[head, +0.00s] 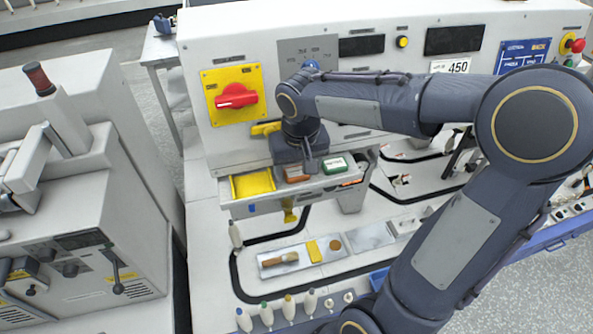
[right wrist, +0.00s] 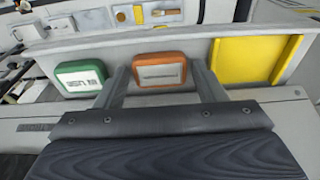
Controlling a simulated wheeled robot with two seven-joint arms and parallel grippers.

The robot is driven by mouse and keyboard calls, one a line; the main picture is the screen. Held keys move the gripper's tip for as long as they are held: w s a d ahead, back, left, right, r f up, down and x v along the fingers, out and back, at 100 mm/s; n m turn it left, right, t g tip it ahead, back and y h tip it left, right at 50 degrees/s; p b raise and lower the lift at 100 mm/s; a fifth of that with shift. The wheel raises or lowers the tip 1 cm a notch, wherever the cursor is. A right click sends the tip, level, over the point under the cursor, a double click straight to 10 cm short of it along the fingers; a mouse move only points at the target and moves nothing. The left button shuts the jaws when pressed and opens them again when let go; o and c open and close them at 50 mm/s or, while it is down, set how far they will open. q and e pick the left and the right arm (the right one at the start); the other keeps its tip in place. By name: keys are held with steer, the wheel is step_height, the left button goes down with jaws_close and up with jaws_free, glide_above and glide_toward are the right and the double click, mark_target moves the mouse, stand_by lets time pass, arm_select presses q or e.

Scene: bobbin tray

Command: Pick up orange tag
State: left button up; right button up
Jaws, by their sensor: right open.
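The orange tag (head: 297,174) lies in the shallow drawer tray, partly hidden by my right gripper in the head view. In the right wrist view the orange tag (right wrist: 161,70) has a pale label and stands between the fingers of my right gripper (right wrist: 162,84). The fingers are open, one on each side; I cannot tell whether they touch it. In the head view my right gripper (head: 308,163) reaches down over the drawer. My left gripper is not in view.
A green tag (head: 334,165) lies beside the orange one, also in the right wrist view (right wrist: 81,77). A yellow bin (head: 253,184) is on the other side. The drawer wall (right wrist: 270,36) is close to the fingers. A red knob (head: 237,96) sits on the panel behind.

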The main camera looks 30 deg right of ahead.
steer(key=shift+c, duration=0.3)
steer(key=c, duration=0.7)
steer(key=shift+r, duration=0.1)
